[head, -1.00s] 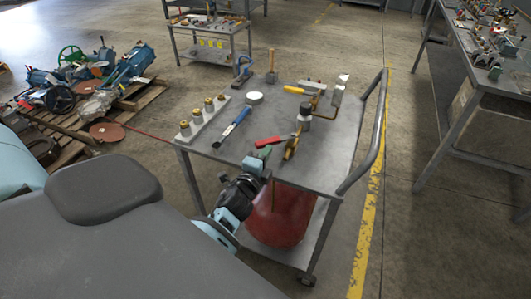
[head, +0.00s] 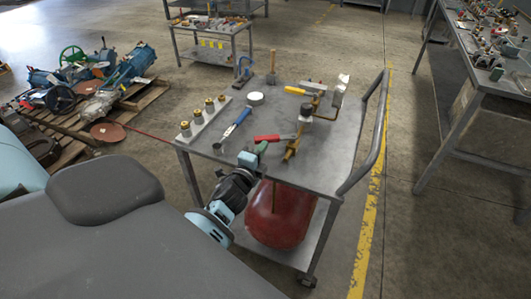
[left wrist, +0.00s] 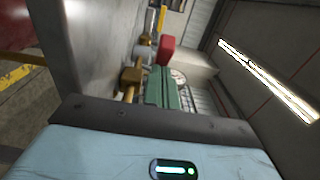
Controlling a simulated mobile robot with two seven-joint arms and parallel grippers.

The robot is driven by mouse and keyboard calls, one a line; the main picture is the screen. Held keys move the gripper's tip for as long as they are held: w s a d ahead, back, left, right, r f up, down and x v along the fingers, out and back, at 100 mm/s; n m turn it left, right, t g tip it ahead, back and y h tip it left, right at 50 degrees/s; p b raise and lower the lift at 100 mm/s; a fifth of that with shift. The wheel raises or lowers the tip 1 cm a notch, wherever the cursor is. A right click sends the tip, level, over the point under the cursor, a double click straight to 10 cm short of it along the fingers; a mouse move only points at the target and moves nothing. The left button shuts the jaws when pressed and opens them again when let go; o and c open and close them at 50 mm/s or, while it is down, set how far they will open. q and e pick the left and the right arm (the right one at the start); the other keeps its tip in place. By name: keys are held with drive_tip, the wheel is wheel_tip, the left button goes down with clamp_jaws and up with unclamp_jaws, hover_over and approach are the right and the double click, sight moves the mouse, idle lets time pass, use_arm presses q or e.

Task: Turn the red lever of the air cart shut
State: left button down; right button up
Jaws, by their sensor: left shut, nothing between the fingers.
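The air cart (head: 330,172) is a grey metal cart with brass pipework on its top. Its red lever (head: 272,138) lies roughly level, pointing left from the brass valve (head: 292,149). My left gripper (head: 261,149) is shut and empty at the cart's near edge, its green fingertips just below the lever's free end. I cannot tell whether they touch it. In the left wrist view the shut green fingers (left wrist: 161,90) point at the fittings, with the red lever (left wrist: 167,53) beyond them and a brass fitting (left wrist: 131,77) to the left. My right gripper is out of view.
On the cart top lie a blue-handled tool (head: 236,123), a white roll (head: 256,98) and a strip of brass fittings (head: 203,118). A red tank (head: 281,215) sits on the lower shelf. A curved handle (head: 378,130) bounds the right side.

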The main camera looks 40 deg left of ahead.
sight(257, 139)
use_arm(q)
drive_tip(key=shift+w+a, duration=0.35)
drive_tip(key=shift+a, duration=0.3)
drive_tip(key=shift+w+a, duration=0.35)
drive_tip(key=shift+a, duration=0.25)
drive_tip(key=shift+w+a+f+b, duration=0.1)
drive_tip(key=shift+w+a+b, duration=0.25)
drive_tip(key=shift+w+a, duration=0.9)
drive_tip(key=shift+w, duration=0.05)
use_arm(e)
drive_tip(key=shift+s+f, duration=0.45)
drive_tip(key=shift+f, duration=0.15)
use_arm(q)
drive_tip(key=shift+a+r, duration=0.1)
drive_tip(key=shift+r, duration=0.2)
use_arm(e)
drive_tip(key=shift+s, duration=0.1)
